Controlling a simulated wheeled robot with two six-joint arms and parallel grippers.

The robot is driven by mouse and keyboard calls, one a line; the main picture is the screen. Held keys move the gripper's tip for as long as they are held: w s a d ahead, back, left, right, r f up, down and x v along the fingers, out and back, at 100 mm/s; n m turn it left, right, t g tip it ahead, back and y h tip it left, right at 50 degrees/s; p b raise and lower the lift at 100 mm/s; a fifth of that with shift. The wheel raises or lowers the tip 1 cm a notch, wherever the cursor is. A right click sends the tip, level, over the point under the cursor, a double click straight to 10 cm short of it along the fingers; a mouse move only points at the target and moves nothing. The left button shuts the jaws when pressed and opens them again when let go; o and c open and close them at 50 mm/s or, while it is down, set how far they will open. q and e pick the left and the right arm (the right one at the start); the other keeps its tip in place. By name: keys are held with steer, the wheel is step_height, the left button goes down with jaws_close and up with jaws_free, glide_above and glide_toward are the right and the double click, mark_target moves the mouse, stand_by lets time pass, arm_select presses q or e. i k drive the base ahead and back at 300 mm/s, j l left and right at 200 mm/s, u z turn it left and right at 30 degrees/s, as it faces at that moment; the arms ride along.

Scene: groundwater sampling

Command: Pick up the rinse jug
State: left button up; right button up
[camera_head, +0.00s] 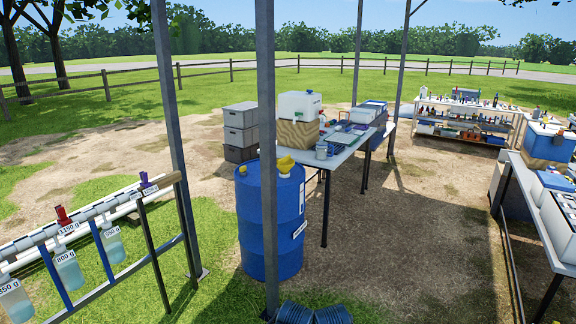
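No thing here can be named the rinse jug for certain. A white carboy (299,104) with a blue cap and a small tap sits on a wooden box (297,134) on the same table. Neither of my grippers is in view, and nothing is seen held.
A blue drum (270,225) with a yellow funnel (285,164) stands before the table. Metal posts (266,130) rise nearby. A rack (95,235) with hanging bags is at left, grey crates (240,131) behind. Bare ground (400,250) is open right of the drum.

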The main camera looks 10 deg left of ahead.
mark_target(322, 146)
steer(key=i+z, duration=0.4)
steer(key=i, duration=1.35)
steer(key=i+l+u, duration=0.1)
steer(key=i+u, duration=0.15)
steer(key=i, duration=0.25)
steer(key=i+l+u, duration=0.25)
steer(key=i, duration=0.2)
steer(key=i+l+u, duration=0.25)
steer(key=i, duration=0.2)
steer(key=i+l+u, duration=1.1)
steer(key=k+l, duration=0.05)
